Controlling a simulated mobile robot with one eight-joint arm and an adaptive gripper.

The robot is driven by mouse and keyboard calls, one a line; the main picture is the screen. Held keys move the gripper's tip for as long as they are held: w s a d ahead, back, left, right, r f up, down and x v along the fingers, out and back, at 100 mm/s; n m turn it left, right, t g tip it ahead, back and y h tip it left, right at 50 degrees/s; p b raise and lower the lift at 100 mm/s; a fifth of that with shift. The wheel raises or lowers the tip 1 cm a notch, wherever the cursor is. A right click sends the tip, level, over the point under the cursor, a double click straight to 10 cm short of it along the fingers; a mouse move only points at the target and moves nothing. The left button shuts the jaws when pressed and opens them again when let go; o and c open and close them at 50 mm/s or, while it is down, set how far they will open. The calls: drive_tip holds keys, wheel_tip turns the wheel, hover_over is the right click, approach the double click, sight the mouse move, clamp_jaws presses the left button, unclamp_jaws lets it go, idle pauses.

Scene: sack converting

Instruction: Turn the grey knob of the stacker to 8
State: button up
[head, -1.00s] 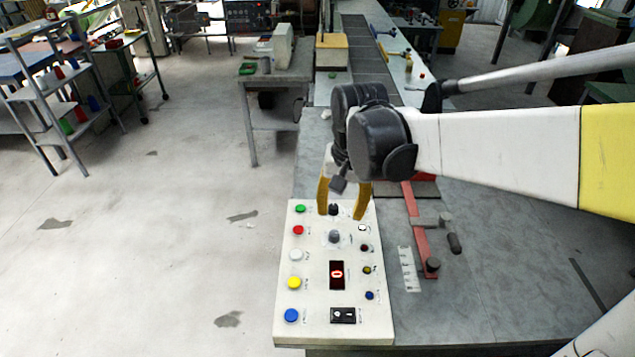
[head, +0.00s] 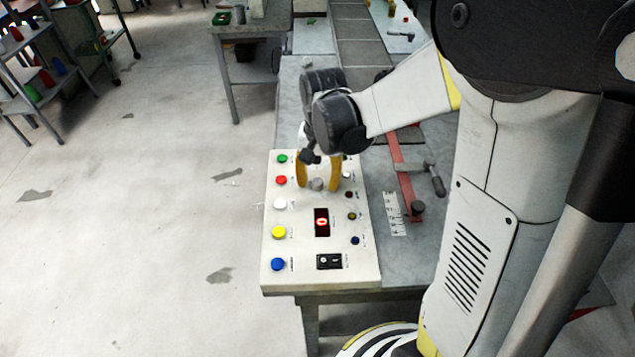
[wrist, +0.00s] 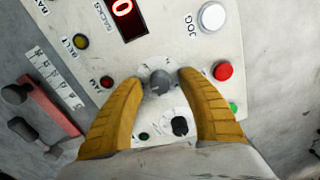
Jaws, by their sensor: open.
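The control panel (head: 296,247) is a pale box with buttons, lamps and knobs at the table's near left corner. The grey knob (wrist: 160,82) sits between my gripper's fingertips in the wrist view and also shows in the head view (head: 316,184). My gripper (wrist: 158,76) has two yellow fingers, open on either side of the grey knob, with gaps to it. In the head view my gripper (head: 318,188) is over the upper part of the panel. A black knob (wrist: 180,126) lies nearer the palm. The red display (head: 321,222) reads 0.
Green, red, white, yellow and blue buttons (head: 278,264) line the panel's left side. Small lamps line its right side. A black rocker switch (head: 329,261) is below the display. A red bar with a dark handle (head: 405,180) and a white scale (head: 394,214) lie right of the panel.

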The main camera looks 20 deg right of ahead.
clamp_jaws()
drive_tip(key=shift+n, duration=0.3)
drive_tip(key=n, duration=1.2)
drive_tip(key=shift+n+b, duration=0.3)
drive_tip(key=shift+b, duration=0.05)
idle(0.5)
